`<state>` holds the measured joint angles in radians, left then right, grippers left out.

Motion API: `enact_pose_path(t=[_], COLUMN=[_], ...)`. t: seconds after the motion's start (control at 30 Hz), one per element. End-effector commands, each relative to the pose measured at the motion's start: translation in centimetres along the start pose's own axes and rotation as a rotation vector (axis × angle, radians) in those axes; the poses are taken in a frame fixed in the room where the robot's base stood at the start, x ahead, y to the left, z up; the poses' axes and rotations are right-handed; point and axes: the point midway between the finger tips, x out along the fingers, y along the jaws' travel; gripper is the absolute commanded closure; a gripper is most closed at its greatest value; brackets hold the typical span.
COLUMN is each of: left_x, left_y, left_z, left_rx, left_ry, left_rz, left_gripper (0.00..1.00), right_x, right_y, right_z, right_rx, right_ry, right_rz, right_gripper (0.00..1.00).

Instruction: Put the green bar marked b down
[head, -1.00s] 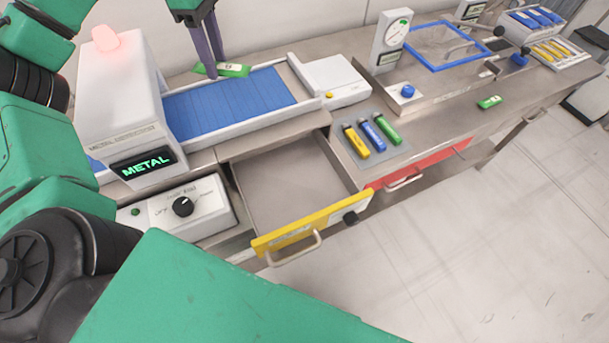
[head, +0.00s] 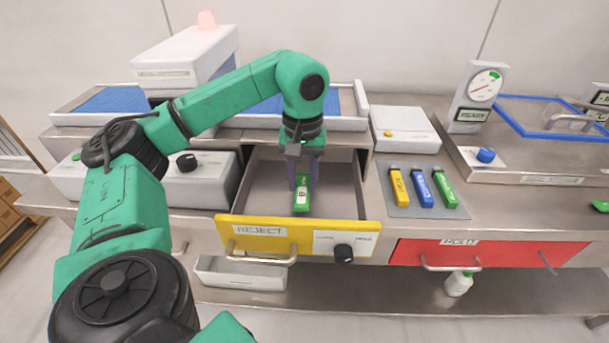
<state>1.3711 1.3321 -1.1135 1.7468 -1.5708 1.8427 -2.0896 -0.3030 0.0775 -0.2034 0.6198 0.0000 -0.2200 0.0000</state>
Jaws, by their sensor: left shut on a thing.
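My left gripper (head: 304,176) points down into the open drawer with the yellow front (head: 295,236), labelled REJECT. Its purple fingers are shut on the green bar (head: 301,200), which has a white patch with a dark mark that looks like a b. The bar is inside the drawer's outline, near its front. I cannot tell whether it touches the drawer floor. The drawer floor (head: 258,185) around it looks empty. My right gripper is not in view.
A grey mat with a yellow bar (head: 398,187), a blue bar (head: 419,189) and another green bar (head: 445,189) lies right of the drawer. A red HOLD drawer (head: 490,253) is shut. The detector (head: 185,60) and conveyor (head: 262,108) stand behind.

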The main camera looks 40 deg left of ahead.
Motion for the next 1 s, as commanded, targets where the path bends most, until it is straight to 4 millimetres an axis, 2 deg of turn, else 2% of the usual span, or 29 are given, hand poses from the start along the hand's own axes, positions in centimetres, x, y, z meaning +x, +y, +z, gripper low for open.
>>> enact_pose_path(t=[0.03,0.17,0.27,0.6,0.63,0.67,0.7,1.0], left_x=[-0.7,-0.8,0.6,1.3,1.2,1.2,1.2,1.0], left_y=[0.1,0.1,-0.1,0.0,0.0,0.0,0.0,0.0], left_z=[-1.0,-3.7,-3.7,-3.6,-3.7,-3.7,-3.7,-3.7], left_rx=[-0.006,-0.007,-0.003,-0.004,-0.004,-0.004,-0.004,-0.004], left_ry=[0.001,0.001,0.001,0.002,0.002,0.002,0.002,0.003], left_rz=[0.004,0.003,0.001,0.002,0.002,0.002,0.002,0.003], left_gripper=[1.0,1.0,1.0,1.0,0.5,0.38,0.31,0.31], right_x=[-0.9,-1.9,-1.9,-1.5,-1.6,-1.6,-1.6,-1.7], right_y=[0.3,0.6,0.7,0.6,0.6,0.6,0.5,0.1], right_z=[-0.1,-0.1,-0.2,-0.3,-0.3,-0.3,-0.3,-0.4], right_rx=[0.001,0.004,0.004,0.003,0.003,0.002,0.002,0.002], right_ry=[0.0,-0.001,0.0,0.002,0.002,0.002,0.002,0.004], right_rz=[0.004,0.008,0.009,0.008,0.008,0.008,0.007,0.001], right_gripper=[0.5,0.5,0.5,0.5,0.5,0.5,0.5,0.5])
